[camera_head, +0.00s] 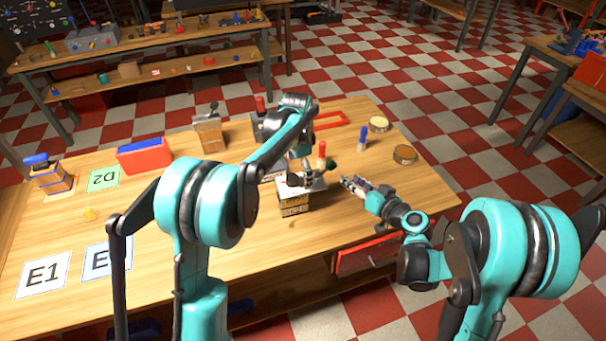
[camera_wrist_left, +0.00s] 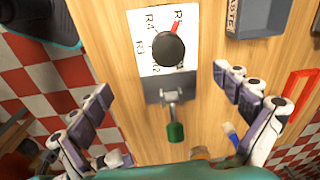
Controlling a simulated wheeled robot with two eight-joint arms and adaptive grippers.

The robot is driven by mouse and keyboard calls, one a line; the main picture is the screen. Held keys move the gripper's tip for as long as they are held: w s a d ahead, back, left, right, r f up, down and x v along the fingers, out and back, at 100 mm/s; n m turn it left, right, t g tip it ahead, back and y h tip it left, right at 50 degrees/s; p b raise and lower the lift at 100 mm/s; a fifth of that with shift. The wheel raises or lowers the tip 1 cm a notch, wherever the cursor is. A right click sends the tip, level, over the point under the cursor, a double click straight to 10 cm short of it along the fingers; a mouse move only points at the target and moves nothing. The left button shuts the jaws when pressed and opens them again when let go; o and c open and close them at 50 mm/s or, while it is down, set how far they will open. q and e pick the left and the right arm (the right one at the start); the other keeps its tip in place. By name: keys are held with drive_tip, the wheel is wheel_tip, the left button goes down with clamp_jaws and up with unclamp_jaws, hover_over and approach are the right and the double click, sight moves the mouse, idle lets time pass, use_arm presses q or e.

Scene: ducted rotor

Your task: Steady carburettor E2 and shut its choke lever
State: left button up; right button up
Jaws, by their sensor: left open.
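A small wooden block unit with a dark band and a grey top (camera_head: 295,208) stands near the table's front edge; I take it for carburettor E2, but I cannot read its label. Dark fittings sit on its top, and I cannot make out the choke lever. My left gripper (camera_head: 301,148) points down just behind the unit, its tips partly hidden by my arm. In the left wrist view this gripper (camera_wrist_left: 163,86) is open and empty, above a grey bracket with a green-handled lever (camera_wrist_left: 175,132). My right gripper (camera_head: 350,184) lies low to the right of the unit, apart from it.
A dial card with a black knob (camera_wrist_left: 168,49) lies beyond the green lever. Similar units stand at the far left (camera_head: 50,180) and back (camera_head: 210,135). A red bin (camera_head: 144,155) and E1 card (camera_head: 43,276) are left.

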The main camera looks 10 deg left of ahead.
sight(302, 183)
use_arm(q)
drive_tip(key=f, duration=0.1)
drive_tip(key=w+f, duration=0.1)
drive_tip(key=shift+w+d+f+m, duration=0.3)
drive_tip(key=shift+w+f+m, duration=0.05)
drive_tip(key=shift+f+m, duration=0.05)
drive_tip(key=shift+w+d+f+g, duration=0.1)
drive_tip(key=shift+w+f+g, duration=0.15)
drive_tip(key=shift+f, duration=0.4)
wheel_tip(302, 183, down, 7)
drive_tip(key=shift+s+f, duration=0.1)
drive_tip(key=shift+f, duration=0.05)
drive_tip(key=c, duration=1.5)
